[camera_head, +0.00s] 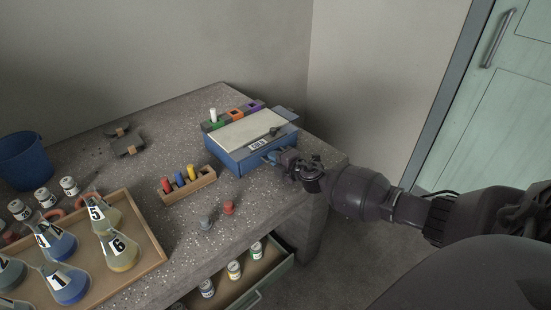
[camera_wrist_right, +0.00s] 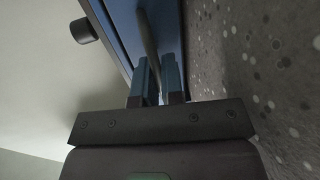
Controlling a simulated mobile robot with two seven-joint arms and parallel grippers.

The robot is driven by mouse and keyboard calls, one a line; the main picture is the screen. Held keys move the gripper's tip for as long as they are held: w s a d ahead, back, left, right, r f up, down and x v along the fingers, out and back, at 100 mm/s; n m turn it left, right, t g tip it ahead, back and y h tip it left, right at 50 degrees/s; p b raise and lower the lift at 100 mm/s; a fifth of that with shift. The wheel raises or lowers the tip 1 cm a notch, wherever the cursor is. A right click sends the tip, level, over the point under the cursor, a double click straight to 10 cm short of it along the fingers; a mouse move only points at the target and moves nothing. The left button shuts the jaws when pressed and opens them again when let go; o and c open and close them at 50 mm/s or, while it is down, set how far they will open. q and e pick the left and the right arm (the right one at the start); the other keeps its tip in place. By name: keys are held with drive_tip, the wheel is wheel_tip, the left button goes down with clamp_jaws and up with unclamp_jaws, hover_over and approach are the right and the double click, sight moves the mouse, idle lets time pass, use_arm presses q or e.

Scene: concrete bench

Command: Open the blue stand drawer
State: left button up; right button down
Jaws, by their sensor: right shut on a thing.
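The blue stand (camera_head: 236,150) with a pale top sits at the back right corner of the concrete bench. Its drawer front (camera_wrist_right: 116,22) shows close up in the right wrist view, with a dark handle (camera_wrist_right: 148,40) on it. My right gripper (camera_head: 280,157) reaches in from the right at the stand's front. In the right wrist view its two blue fingers (camera_wrist_right: 157,80) are shut on the handle. How far the drawer stands out is hard to tell, as the gripper hides part of it. My left gripper is not in view.
A wooden rack (camera_head: 191,187) with colored vials stands left of the stand. A red peg (camera_head: 229,207) and a grey peg (camera_head: 206,222) stand nearer. A tray (camera_head: 150,262) of flasks is at left. An open bench drawer (camera_head: 270,278) with jars juts out below.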

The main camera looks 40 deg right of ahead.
drive_tip(key=v, duration=0.2)
drive_tip(key=f+p+v, duration=0.1)
drive_tip(key=v, duration=0.4)
drive_tip(key=shift+s+f, duration=0.2)
drive_tip(key=shift+s, duration=0.65)
drive_tip(key=c, duration=1.3)
unclamp_jaws()
